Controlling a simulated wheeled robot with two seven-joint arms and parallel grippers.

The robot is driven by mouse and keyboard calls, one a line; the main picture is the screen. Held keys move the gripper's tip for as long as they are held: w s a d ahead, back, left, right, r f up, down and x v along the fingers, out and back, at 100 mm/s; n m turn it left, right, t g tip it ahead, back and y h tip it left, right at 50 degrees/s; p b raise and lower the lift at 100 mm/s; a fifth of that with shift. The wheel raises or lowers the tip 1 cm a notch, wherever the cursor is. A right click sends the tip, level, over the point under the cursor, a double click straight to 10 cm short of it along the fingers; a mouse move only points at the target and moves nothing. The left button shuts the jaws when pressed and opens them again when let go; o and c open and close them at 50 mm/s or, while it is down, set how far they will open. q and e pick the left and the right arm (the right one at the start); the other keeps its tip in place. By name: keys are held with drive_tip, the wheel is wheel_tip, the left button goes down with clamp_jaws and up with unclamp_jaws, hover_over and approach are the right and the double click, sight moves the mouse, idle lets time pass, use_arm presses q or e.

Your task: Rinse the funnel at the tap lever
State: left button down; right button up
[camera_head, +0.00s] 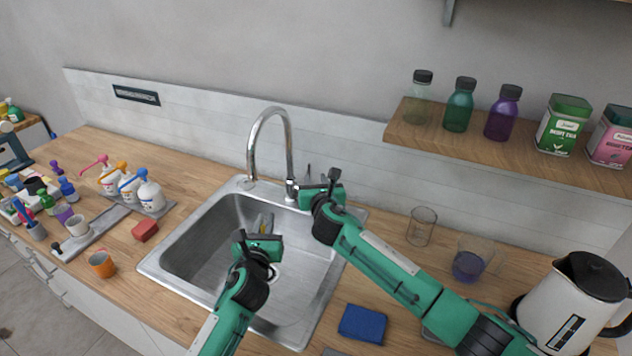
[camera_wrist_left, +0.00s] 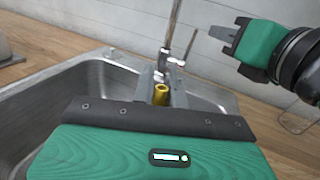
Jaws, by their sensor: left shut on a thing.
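My left gripper (camera_head: 263,223) is over the sink basin, shut on a small brass-coloured piece (camera_wrist_left: 161,94), seemingly the funnel. The piece shows between the fingers in the left wrist view; in the head view the gripper mostly hides it. The curved chrome tap (camera_head: 270,112) stands behind the sink. The tap lever (camera_head: 291,188) is at its right, by the rear rim. My right gripper (camera_head: 320,172) is just right of the lever, with its fingers apart and nothing visible between them. It also shows in the left wrist view (camera_wrist_left: 230,32). I cannot tell whether water runs.
The steel sink (camera_head: 188,235) is set in the wooden counter. A glass beaker (camera_head: 421,226), a jug with purple liquid (camera_head: 468,264), a blue cloth (camera_head: 362,323) and a kettle (camera_head: 565,305) are to the right. Bottles (camera_head: 149,194), a red sponge (camera_head: 145,229) and an orange cup (camera_head: 102,264) are left.

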use_arm(q)
drive_tip(key=r+p, duration=0.1)
drive_tip(key=s+d+r, duration=0.1)
drive_tip(key=s+p, duration=0.1)
drive_tip(key=shift+s+d+r+p, duration=0.25)
drive_tip(key=shift+r+p, duration=0.1)
drive_tip(key=shift+r, duration=0.05)
drive_tip(key=shift+s+d+r+p, duration=0.4)
drive_tip(key=shift+s+p, duration=0.15)
drive_tip(key=shift+s, duration=0.15)
drive_tip(key=shift+w, duration=0.1)
